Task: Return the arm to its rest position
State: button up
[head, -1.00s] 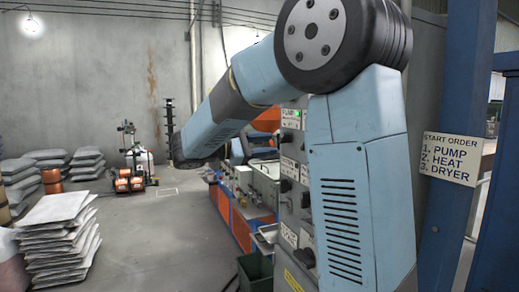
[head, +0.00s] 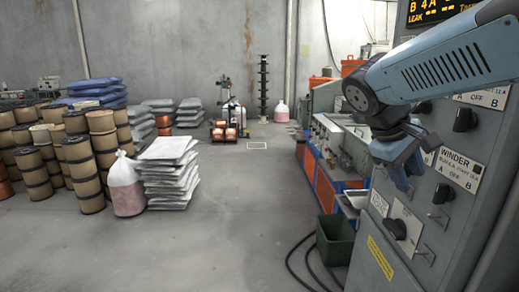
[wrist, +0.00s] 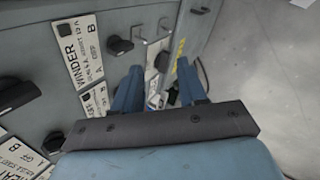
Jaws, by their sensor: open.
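My arm comes in from the upper right of the head view and bends down at a dark round joint. My gripper (head: 402,180) hangs below that joint, in front of the grey control panel (head: 480,215). In the wrist view my gripper (wrist: 158,80) shows two blue fingers spread apart with nothing held between them. The panel's WINDER switch (head: 441,192) is to the right of the gripper in the head view. Whether the fingers touch the panel cannot be told.
A dark green bin (head: 335,240) and black cables are on the floor beside the panel. A machine bench (head: 340,150) stands behind. White sacks (head: 172,172), a pink-filled bag (head: 125,188) and several spools (head: 83,172) are at left. The middle floor is clear.

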jog(key=s+a+f+m+t+y, duration=0.2)
jog(key=s+a+m+t+y, duration=0.2)
jog(key=s+a+y, duration=0.1)
jog(key=shift+s+a+f+m+y, duration=0.3)
jog(key=shift+s+a+f+y, duration=0.1)
jog(key=shift+a+y, duration=0.35)
dwell(0.7)
